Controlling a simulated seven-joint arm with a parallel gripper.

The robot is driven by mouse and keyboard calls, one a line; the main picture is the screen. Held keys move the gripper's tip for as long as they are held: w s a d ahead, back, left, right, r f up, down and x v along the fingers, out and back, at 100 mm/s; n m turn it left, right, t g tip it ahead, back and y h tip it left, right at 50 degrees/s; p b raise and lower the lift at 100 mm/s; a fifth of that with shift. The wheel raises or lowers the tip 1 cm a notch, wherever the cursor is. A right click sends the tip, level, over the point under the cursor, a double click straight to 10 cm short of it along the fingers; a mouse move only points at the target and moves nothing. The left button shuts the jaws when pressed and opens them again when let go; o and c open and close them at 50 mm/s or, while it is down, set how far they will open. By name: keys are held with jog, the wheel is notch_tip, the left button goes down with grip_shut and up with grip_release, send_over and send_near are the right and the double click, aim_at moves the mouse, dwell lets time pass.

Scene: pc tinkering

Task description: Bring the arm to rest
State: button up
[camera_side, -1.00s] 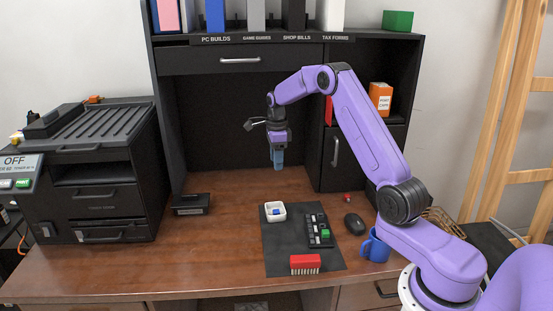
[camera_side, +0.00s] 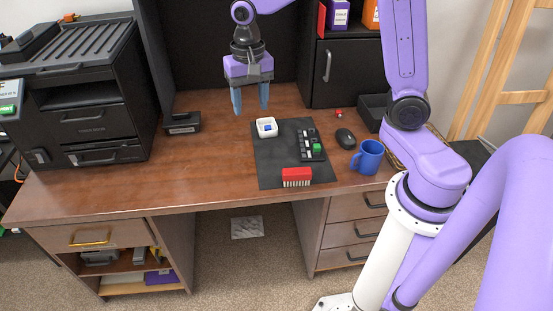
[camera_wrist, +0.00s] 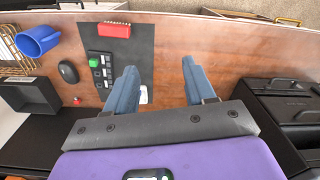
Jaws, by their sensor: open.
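My gripper (camera_side: 251,102) hangs above the desk, pointing down, with its two blue fingers apart and nothing between them. In the side view it is behind and left of the dark mat (camera_side: 267,170). A small white tray (camera_side: 267,121) with a blue item in it sits at the mat's back left, right of the fingers. In the wrist view my gripper (camera_wrist: 158,88) shows both fingers spread over bare desk, and one finger partly hides the white tray (camera_wrist: 143,95).
On the mat are a black keypad (camera_side: 306,147) with a green key and a red brush-like piece (camera_side: 297,175). To the right are a mouse (camera_side: 345,138), a blue mug (camera_side: 367,158) and a dark bin (camera_side: 374,112). A black box (camera_side: 182,123) and printer (camera_side: 95,110) stand left.

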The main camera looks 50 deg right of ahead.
jog(key=s+n, duration=1.8)
jog(key=s, duration=0.7)
jog(key=shift+s+f+n, duration=0.15)
jog(key=shift+f+n, duration=0.15)
jog(key=shift+n, duration=0.1)
